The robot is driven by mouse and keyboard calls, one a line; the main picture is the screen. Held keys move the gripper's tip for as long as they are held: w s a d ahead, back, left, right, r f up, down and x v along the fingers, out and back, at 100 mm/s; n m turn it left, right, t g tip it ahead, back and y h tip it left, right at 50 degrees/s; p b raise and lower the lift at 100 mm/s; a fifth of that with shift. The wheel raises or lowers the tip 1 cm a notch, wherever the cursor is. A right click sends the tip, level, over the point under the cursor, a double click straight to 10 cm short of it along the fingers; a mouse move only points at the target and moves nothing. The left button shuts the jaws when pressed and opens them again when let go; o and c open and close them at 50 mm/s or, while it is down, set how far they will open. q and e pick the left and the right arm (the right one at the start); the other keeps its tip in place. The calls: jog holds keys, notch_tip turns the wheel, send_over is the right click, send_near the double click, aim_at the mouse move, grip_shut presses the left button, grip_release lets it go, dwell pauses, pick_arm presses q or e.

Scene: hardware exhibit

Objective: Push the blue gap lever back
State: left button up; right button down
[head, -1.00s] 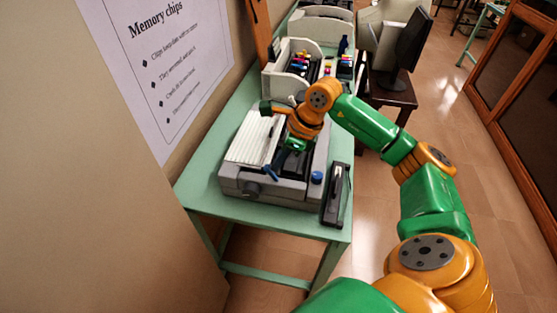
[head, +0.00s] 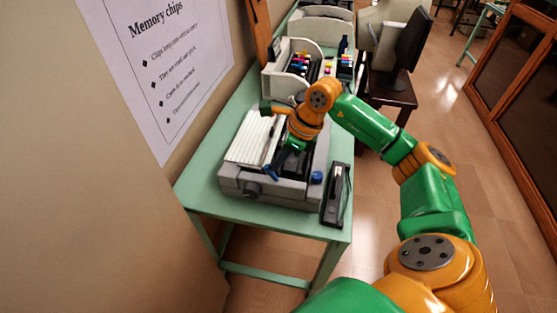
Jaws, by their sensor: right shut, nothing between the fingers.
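A grey and white dot-matrix printer (head: 234,186) stands on the green table. The blue gap lever (head: 271,173) shows as a small blue piece on the printer, left of centre and near its front. My right gripper (head: 280,160) points down over the open middle of the printer, just behind and right of the lever. It is shut and empty. I cannot tell whether the fingertips touch the lever, as the dark fingers blend with the dark inside of the printer. My left gripper is out of view.
A round blue knob (head: 317,177) sits at the printer's right front. A black stapler-like device (head: 336,195) lies right of the printer on the green table (head: 262,213). An open printer with coloured cartridges (head: 290,84) stands behind. A wall poster (head: 165,62) is at left.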

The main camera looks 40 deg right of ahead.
jog(key=c, duration=0.7)
grip_release()
jog(key=b+v, duration=0.1)
jog(key=v, duration=0.6)
